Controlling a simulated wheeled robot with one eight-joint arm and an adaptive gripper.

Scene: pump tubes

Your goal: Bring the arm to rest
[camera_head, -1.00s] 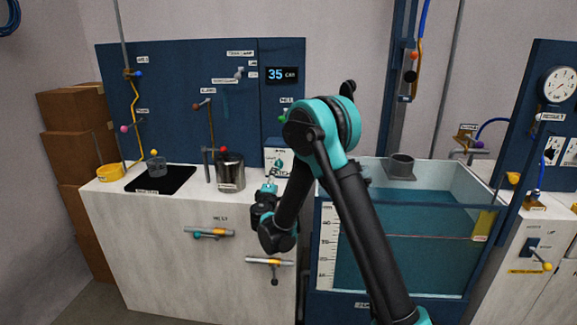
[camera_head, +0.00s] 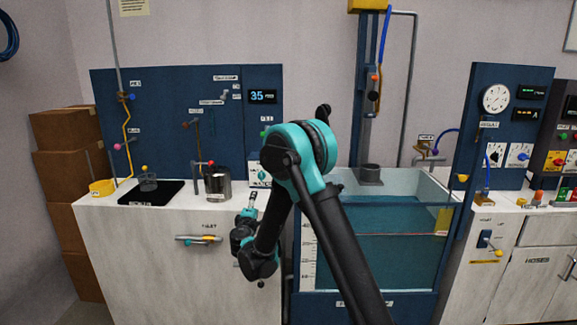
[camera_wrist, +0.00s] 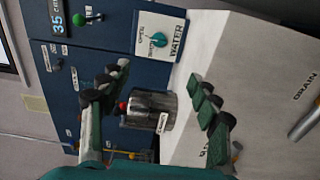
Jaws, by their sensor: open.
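My arm is bent in front of the wall bench and the water tank (camera_head: 400,215), its upper joint raised and its forearm hanging down to the left. My gripper (camera_head: 252,200) is small in the head view, just right of the metal pot (camera_head: 218,185). In the wrist view my gripper (camera_wrist: 157,76) has its two fingers spread apart, with nothing held between them. The metal pot (camera_wrist: 150,112) shows beyond and between the fingers, and I see no contact. The white WATER panel (camera_wrist: 158,42) with its teal knob lies beyond the fingertips.
A white bench (camera_head: 150,250) with a pipe handle (camera_head: 198,239) on its front stands below the gripper. A black mat (camera_head: 150,193) and yellow ring (camera_head: 101,188) lie on its top. Cardboard boxes (camera_head: 66,165) stand at left. A gauge panel (camera_head: 494,110) rises at right.

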